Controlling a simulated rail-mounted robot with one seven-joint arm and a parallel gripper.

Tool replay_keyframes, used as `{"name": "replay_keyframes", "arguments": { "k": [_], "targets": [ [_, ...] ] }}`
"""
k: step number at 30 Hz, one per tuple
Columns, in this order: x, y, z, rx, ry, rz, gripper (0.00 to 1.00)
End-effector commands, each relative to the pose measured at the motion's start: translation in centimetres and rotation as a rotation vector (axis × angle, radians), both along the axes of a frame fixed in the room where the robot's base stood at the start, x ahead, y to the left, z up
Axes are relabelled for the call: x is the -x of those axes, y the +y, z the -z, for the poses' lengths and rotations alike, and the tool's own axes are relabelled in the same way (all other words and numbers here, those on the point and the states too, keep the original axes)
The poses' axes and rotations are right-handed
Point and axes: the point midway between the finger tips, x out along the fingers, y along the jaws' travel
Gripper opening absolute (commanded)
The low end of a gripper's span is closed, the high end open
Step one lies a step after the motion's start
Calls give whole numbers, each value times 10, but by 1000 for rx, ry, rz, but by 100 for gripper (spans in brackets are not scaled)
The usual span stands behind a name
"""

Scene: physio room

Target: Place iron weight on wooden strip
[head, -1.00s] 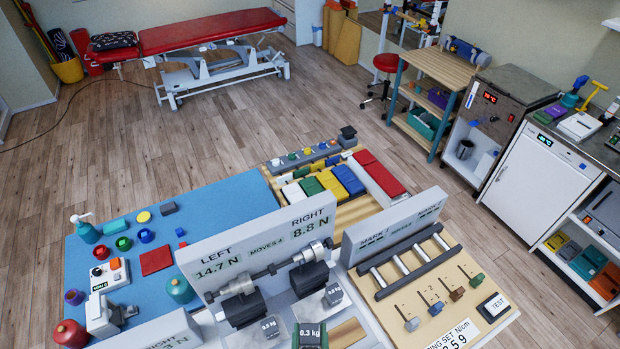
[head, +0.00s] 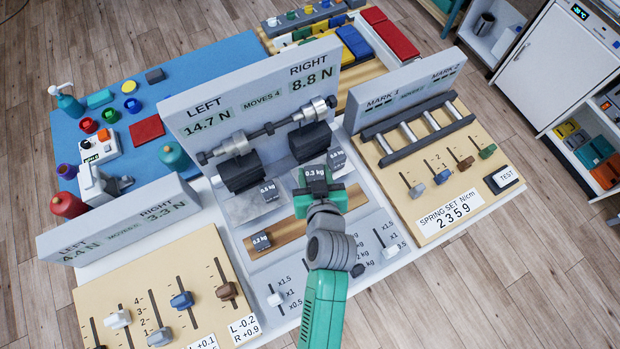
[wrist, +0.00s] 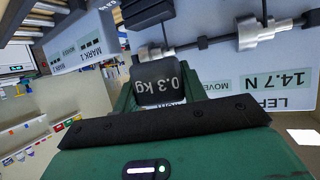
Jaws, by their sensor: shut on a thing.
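The dark iron weight marked 0.3 kg (head: 316,172) is between the jaws of my gripper (head: 318,180). The same weight shows close up in the wrist view (wrist: 160,82), with its label upside down. My gripper is shut on it. In the head view they appear over the far right part of the wooden strip (head: 288,230); the height above it is hard to tell. The strip lies across the front of the grey balance panel. A small dark block marked 0.2 kg (head: 261,241) sits at its left end. The strip's right part is partly hidden by my gripper.
Behind the strip stands the force panel (head: 250,95) with a bar and dark hanging blocks. Small weights sit on pale pads, one at left (head: 269,191), one at right (head: 337,160). Slider knobs (head: 276,298) lie in front. A ladder-like spring frame (head: 415,133) is at right.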

Motion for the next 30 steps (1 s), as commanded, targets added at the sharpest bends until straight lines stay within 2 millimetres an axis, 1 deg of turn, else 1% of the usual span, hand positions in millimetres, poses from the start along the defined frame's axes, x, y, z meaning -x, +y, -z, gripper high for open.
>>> {"name": "replay_keyframes", "arguments": {
  "k": [1,6,9,12,16,24,28,30],
  "targets": [
    [-13,-1,34,2,-4,-29,10],
    [-50,1,72,-2,-7,-141,10],
    [-68,4,87,-3,-14,-209,10],
    [-81,7,94,-5,-22,-266,10],
    [-92,10,95,-5,-32,-315,10],
    [-95,12,90,-5,-37,-339,10],
    [-95,11,90,-5,-37,-339,10],
    [-95,11,95,-6,-36,-338,10]
  ]
}}
